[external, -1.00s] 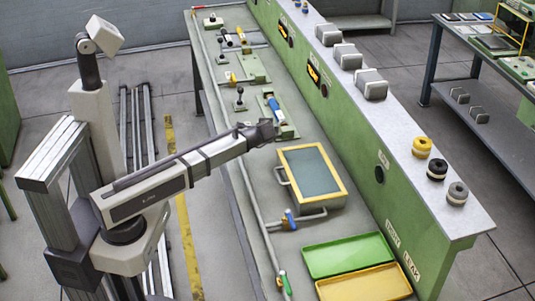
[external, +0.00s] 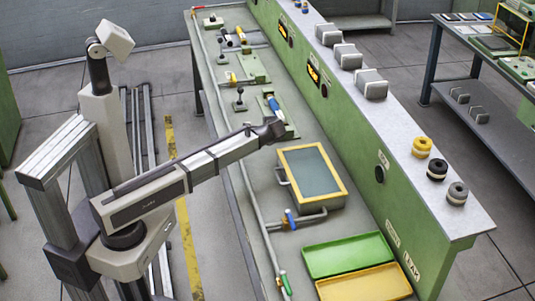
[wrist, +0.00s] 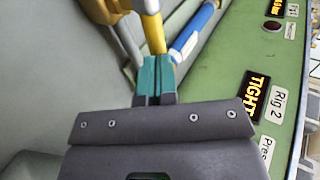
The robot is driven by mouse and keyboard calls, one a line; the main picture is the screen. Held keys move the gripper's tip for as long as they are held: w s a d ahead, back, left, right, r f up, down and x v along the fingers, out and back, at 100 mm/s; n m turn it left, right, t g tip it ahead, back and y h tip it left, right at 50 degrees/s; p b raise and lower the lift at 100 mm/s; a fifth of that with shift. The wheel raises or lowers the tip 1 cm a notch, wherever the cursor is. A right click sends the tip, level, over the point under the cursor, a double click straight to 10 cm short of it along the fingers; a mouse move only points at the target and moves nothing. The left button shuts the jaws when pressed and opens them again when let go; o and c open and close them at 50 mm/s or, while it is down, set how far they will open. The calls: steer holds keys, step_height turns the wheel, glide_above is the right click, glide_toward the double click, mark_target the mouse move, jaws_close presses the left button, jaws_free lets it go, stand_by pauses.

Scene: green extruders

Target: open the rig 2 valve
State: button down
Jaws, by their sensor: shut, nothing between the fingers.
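My gripper (external: 273,130) reaches over the bench beside a rig with a blue handle (external: 273,103). In the wrist view, my teal fingers (wrist: 157,78) are pressed together and empty. A yellow bar (wrist: 152,32) shows just beyond their tips; whether they touch cannot be told. The blue handle also shows in the wrist view (wrist: 192,38), right of the yellow bar. A "Rig 2" label (wrist: 279,103) is on the green panel, beside a display (wrist: 255,97) reading "TIGHT". Which part is the rig 2 valve is unclear, as my gripper hides part of this station.
A yellow-rimmed box (external: 312,177) stands on the bench just in front of the gripper. Green (external: 348,256) and yellow (external: 365,283) trays lie nearer. A blue-handled pipe valve (external: 290,220) is beside the box. The green panel wall (external: 350,135) bounds the right.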

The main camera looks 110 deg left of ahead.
steer(key=shift+a, duration=0.15)
steer(key=shift+s, duration=0.25)
steer(key=shift+s+d, duration=0.15)
steer(key=shift+d, duration=0.6)
steer(key=shift+d+r+p, duration=0.2)
steer(key=shift+r+p, duration=0.15)
steer(key=w+p+v, duration=0.1)
steer(key=p+v, duration=0.6)
steer(key=v, duration=0.6)
steer(key=shift+f, duration=0.15)
